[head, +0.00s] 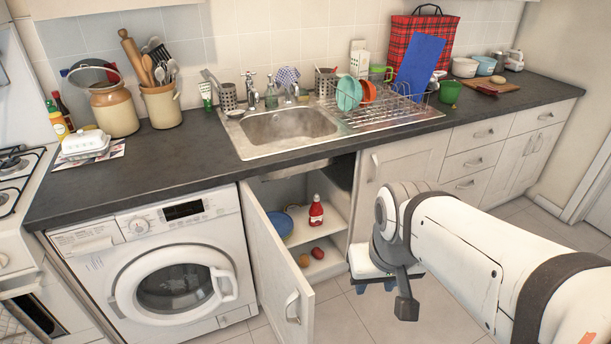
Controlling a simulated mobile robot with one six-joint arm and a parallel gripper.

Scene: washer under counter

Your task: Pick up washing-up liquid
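A red bottle with a pale label (316,213) stands upright on the shelf in the open cupboard under the sink. A small bottle (271,97) stands behind the sink by the taps, and a green and white tube (206,96) stands to its left. I cannot read any label, so I cannot tell which is the washing-up liquid. My gripper (388,283) is in front of the closed cupboard door, right of the open cupboard and apart from all three. Its fingers are mostly hidden behind my wrist, so its opening does not show.
The cupboard door (278,268) hangs open toward me, beside the washing machine (175,272). A blue round item (281,225) and two reddish round items lie inside the cupboard. The sink (290,127) and a dish rack with dishes (385,105) are above. Floor is clear below my gripper.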

